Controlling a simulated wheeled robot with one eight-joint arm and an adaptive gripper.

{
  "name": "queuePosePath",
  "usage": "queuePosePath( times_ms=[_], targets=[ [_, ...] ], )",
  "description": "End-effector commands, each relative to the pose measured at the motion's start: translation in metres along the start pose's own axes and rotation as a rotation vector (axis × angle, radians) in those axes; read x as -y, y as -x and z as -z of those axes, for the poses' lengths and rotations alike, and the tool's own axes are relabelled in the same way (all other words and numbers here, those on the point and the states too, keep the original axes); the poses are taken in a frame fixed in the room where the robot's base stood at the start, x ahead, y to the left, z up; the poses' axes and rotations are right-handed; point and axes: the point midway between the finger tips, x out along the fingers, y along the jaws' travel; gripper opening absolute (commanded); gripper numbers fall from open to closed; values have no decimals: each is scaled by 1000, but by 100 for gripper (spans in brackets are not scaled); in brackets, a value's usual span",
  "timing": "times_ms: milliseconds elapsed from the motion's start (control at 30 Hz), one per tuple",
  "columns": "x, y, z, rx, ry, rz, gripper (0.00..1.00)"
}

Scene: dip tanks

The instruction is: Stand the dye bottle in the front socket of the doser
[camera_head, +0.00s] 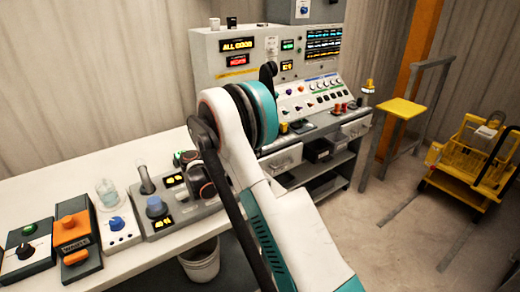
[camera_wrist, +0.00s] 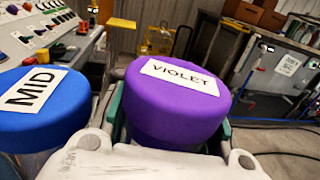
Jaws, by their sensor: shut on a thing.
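A bottle with a purple cap labelled VIOLET (camera_wrist: 176,100) stands upright between the teal-edged fingers of my gripper (camera_wrist: 172,118) in the wrist view. The gripper is shut on it. A bottle with a blue cap labelled MID (camera_wrist: 40,105) is close beside it on the left, apart from it. In the head view, a grey unit with lit displays (camera_head: 180,219) on the bench may be the doser. My arm covers its right part, and the held bottle cannot be made out there.
On the white bench (camera_head: 105,165) stand an orange box (camera_head: 72,235), a dark box with a green knob (camera_head: 28,250) and a white unit with a beaker (camera_head: 120,232). A large control console (camera_head: 235,70) stands behind.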

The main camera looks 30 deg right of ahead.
Motion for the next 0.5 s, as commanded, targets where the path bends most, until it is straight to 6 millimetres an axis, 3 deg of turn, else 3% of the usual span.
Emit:
queuePosePath(
  times_ms=[33,67,167,500],
  targets=[
    [2,1,7,-12,1,2,0],
    [2,1,8,-13,1,2,20],
    [1,1,7,-12,1,1,43],
    [0,1,4,-8,0,1,45]
  ],
)
